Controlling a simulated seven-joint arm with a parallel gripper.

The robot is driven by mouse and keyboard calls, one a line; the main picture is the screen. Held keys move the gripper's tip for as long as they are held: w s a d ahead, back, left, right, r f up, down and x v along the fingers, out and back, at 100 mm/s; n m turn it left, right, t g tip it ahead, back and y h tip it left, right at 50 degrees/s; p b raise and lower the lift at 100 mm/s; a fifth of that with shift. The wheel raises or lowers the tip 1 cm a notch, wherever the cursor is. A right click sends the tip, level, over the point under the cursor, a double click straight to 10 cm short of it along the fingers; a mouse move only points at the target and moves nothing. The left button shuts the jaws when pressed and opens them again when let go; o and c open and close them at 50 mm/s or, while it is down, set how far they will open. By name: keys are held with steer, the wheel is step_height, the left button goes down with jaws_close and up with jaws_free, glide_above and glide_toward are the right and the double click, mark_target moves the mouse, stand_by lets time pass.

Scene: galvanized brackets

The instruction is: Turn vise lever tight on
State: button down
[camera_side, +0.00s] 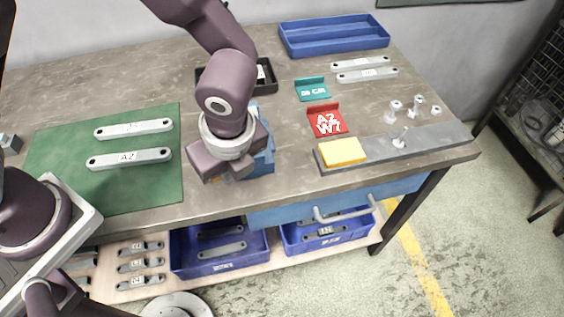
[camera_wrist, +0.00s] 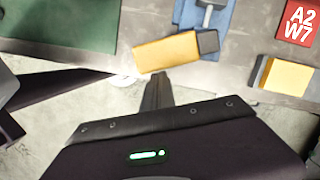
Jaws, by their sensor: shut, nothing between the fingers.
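The blue vise (camera_side: 264,160) stands at the front edge of the workbench, mostly hidden behind my gripper in the side view. In the wrist view its blue body (camera_wrist: 188,12) and grey screw part (camera_wrist: 207,12) show at the top. A yellow-orange lever bar (camera_wrist: 165,52) with a black end lies crosswise in front of it, slightly tilted. My gripper (camera_wrist: 157,80) is shut and empty, its fingertips at the near side of the lever; I cannot tell whether they touch it. In the side view my gripper (camera_side: 234,168) is over the bench's front edge, its fingertips unclear.
A yellow block (camera_side: 342,151) lies on a grey plate with upright pegs to the right. Red (camera_side: 327,121) and teal (camera_side: 312,90) signs stand behind. A green mat (camera_side: 60,172) holds two brackets on the left. A blue drawer (camera_side: 370,196) with a handle is below.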

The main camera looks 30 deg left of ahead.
steer(key=shift+w+a+m+t+h, duration=0.15)
steer(key=shift+a+m+t, duration=0.1)
steer(key=shift+a+m, duration=0.8)
steer(key=shift+a+m+t+h, duration=0.2)
steer(key=shift+a+m, duration=0.55)
steer(key=shift+m, duration=0.6)
steer(key=shift+a, duration=0.1)
steer(key=s+d+r, duration=0.4)
steer(key=d+r, duration=0.1)
steer(key=r, duration=0.5)
steer(key=s+a+r+n+t, duration=0.1)
steer(key=s+a+r+n, duration=0.1)
steer(key=a+n, duration=0.3)
steer(key=s+a+r+n+t+h, duration=0.1)
steer(key=a+r+n, duration=0.4)
steer(key=n, duration=0.8)
steer(key=s+a+r+n+t+h, duration=0.1)
steer(key=s+a+r+n, duration=0.2)
steer(key=a+n, duration=0.3)
steer(key=s+n, duration=0.1)
steer(key=n, duration=0.2)
steer(key=shift+a+r+t, duration=0.25)
steer(key=shift+t, duration=0.1)
